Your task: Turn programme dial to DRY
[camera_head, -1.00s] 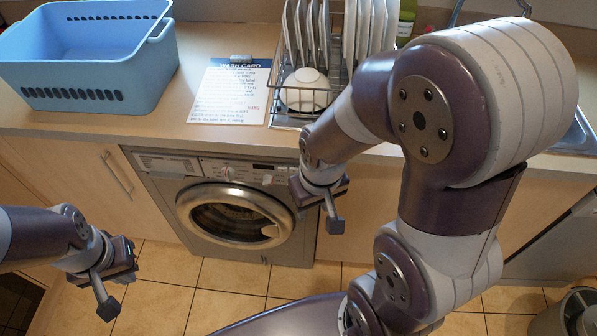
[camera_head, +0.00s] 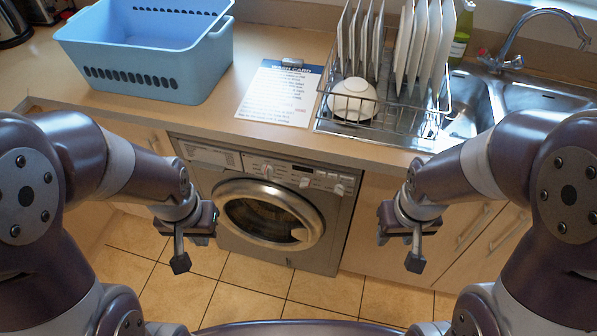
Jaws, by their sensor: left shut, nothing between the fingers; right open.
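The silver washing machine (camera_head: 332,222) stands under the counter, its round door (camera_head: 268,213) shut. Its control panel (camera_head: 290,174) runs along the top, with a round knob (camera_head: 268,171) left of a small dark display and smaller knobs (camera_head: 339,189) to the right. The markings are too small to read, so I cannot tell which setting the dial points to. My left gripper (camera_head: 181,262) is shut and empty, left of the door in the picture. My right gripper (camera_head: 415,262) hangs right of the machine, apart from it; its finger gap is hard to see.
On the counter are a blue basket (camera_head: 150,70), a wash card (camera_head: 281,92) on a clipboard and a dish rack (camera_head: 378,118) with plates and a white bowl (camera_head: 352,98). A sink (camera_head: 470,110) with a tap is at the right. The tiled floor ahead is clear.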

